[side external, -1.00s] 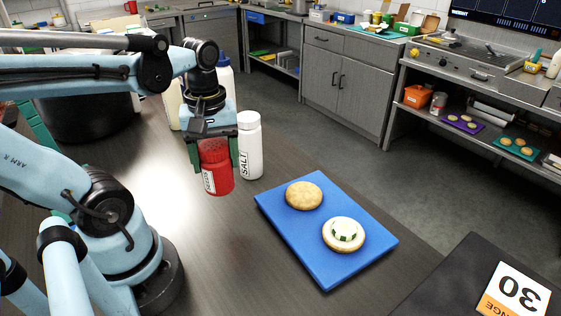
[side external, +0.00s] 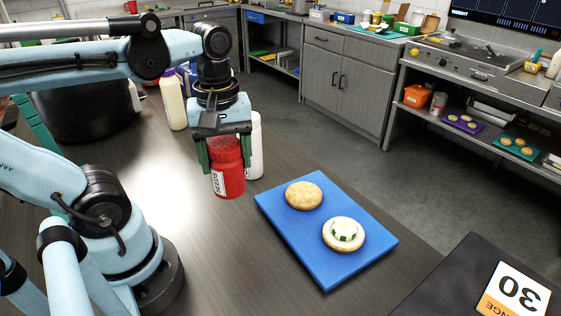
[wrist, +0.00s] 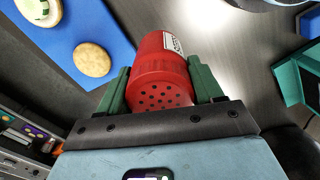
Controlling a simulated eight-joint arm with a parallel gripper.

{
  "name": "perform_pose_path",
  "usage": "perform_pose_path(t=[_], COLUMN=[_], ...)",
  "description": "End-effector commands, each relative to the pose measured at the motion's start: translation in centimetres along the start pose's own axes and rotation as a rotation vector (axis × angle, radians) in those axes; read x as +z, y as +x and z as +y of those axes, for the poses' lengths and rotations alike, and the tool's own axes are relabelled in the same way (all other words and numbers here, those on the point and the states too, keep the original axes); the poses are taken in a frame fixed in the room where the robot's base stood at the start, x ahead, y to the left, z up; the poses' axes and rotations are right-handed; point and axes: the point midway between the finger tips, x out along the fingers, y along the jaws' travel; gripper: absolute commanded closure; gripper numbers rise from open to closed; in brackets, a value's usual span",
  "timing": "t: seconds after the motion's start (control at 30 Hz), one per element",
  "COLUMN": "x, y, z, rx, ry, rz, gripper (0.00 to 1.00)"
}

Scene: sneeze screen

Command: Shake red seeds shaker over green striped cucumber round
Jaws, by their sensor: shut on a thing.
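My gripper (side external: 224,152) is shut on the red seeds shaker (side external: 228,182), its green fingers on either side of the red cap. The shaker is upright with a white label, left of the blue board. In the wrist view the shaker (wrist: 160,65) shows its cap with dark holes between the fingers. The green striped cucumber round (side external: 345,231) lies on a pale bun half (side external: 343,246) at the near part of the blue board (side external: 325,273). In the wrist view the cucumber round (wrist: 40,8) is cut off at the top left corner.
A bare bun half (side external: 304,196) lies on the board's far part. A white salt shaker (side external: 256,150) stands just behind the red shaker. A cream bottle (side external: 173,103) and a dark pot (side external: 85,125) stand farther back left. The counter (side external: 225,255) left of the board is clear.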

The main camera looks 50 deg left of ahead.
Motion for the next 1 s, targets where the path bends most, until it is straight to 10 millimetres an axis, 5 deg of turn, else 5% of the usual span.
perform_pose_path(t=[0.23, 1.0], x=[1.2, 10.6], y=[-0.6, -1.4], z=[2.5, 18.1], rx=[0.013, -0.005], ry=[-0.007, -0.007], rz=[-0.087, -0.708], gripper=[0.68, 0.68])
